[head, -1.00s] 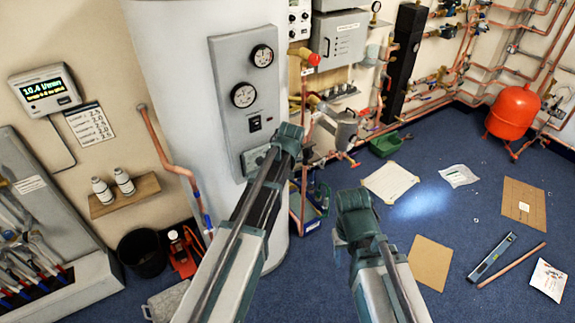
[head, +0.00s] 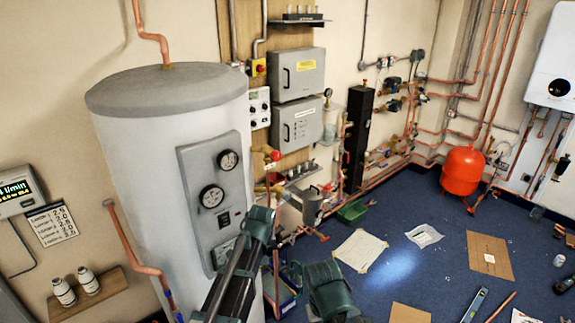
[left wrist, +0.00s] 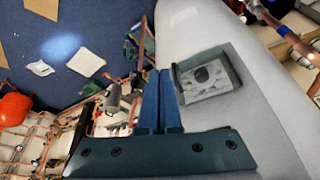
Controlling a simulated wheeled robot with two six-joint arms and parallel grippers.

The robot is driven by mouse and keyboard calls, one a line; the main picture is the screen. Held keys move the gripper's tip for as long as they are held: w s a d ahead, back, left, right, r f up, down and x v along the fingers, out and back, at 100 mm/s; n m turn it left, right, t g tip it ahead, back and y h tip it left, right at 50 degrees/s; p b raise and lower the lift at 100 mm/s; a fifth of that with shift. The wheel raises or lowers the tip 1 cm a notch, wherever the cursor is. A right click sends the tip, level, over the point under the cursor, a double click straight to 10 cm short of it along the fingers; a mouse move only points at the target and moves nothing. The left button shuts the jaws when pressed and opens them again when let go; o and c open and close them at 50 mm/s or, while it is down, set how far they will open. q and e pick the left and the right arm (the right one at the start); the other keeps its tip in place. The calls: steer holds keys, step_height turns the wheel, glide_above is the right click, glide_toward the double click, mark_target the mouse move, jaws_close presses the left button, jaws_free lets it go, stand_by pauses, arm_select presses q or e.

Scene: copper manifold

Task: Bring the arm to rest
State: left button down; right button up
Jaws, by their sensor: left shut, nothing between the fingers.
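My left gripper (left wrist: 158,75) shows in the left wrist view with its two blue fingers together and nothing between them. Beyond the fingers stands the pale cylinder with its grey gauge panel (left wrist: 210,75); I see no clear contact. In the head view my left arm (head: 240,265) reaches up from the bottom in front of the cylinder, and its fingers cannot be made out there. My right arm (head: 335,290) shows at bottom centre as a dark teal joint. Its fingers are not visible.
The white cylinder (head: 160,120) with a gauge panel (head: 212,195) stands close on the left. A small shelf with two bottles (head: 75,300) is at lower left. A red vessel (head: 462,170), copper pipes and a green tray (head: 352,212) lie farther off. Blue floor (head: 420,205) holds sheets and tools.

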arm_select(q)
steer(key=s+d+f+m+g+b, duration=0.1)
steer(key=s+d+f+m+b, duration=0.1)
steer(key=s, duration=0.6)
steer(key=s+d+f+m+g+b, duration=0.1)
steer(key=s+d+f+m+b, duration=0.1)
steer(key=s, duration=0.6)
steer(key=s+d+f+m+g+b, duration=0.2)
steer(key=s+d+f+m+b, duration=0.1)
steer(key=s, duration=0.6)
steer(key=shift+d+f+m, duration=0.3)
steer(key=shift+d+f, duration=0.4)
steer(key=shift+f, duration=0.25)
